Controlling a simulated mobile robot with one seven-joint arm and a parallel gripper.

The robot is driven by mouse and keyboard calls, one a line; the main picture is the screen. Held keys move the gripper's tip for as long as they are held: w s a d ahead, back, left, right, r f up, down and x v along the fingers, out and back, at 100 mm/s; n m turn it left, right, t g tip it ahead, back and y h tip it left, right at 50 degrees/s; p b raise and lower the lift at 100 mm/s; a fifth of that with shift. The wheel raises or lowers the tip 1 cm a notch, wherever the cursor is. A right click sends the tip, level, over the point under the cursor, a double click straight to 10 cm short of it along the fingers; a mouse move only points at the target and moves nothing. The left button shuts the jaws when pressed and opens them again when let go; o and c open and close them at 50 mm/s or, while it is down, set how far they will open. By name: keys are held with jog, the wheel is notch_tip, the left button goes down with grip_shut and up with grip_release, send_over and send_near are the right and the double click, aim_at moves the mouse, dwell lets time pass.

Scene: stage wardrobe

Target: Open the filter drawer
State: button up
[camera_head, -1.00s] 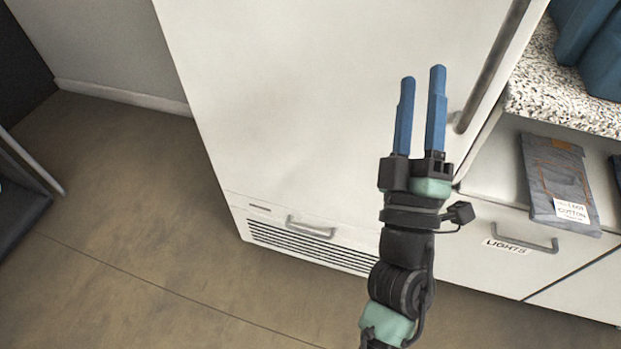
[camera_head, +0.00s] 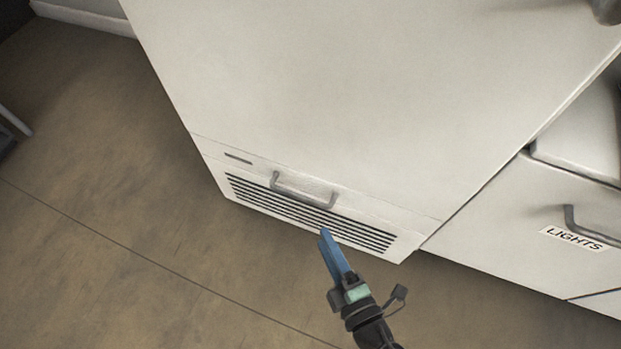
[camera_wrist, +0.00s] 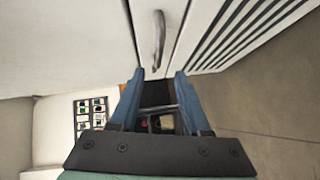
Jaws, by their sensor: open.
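The filter drawer (camera_head: 388,218) is the low white panel with dark vent slats at the foot of the tall white cabinet. It looks shut, its front flush with the cabinet. Its grey bar handle (camera_head: 304,192) sits above the slats; the handle also shows at the top of the wrist view (camera_wrist: 159,42). My gripper (camera_head: 327,236), with blue fingers, is just below and in front of the handle in the head view, apart from it. In the wrist view the fingers (camera_wrist: 157,76) are spread with the handle beyond their tips. Nothing is held.
A white drawer labelled LIGHTS (camera_head: 572,238) with its own grey handle is at the right.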

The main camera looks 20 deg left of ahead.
aim_at(303, 196)
jog(key=b+x, duration=0.5)
jog(key=x, duration=0.7)
jog(key=shift+b, duration=0.3)
jog(key=shift+w+a, duration=0.25)
grip_shut()
dwell(0.7)
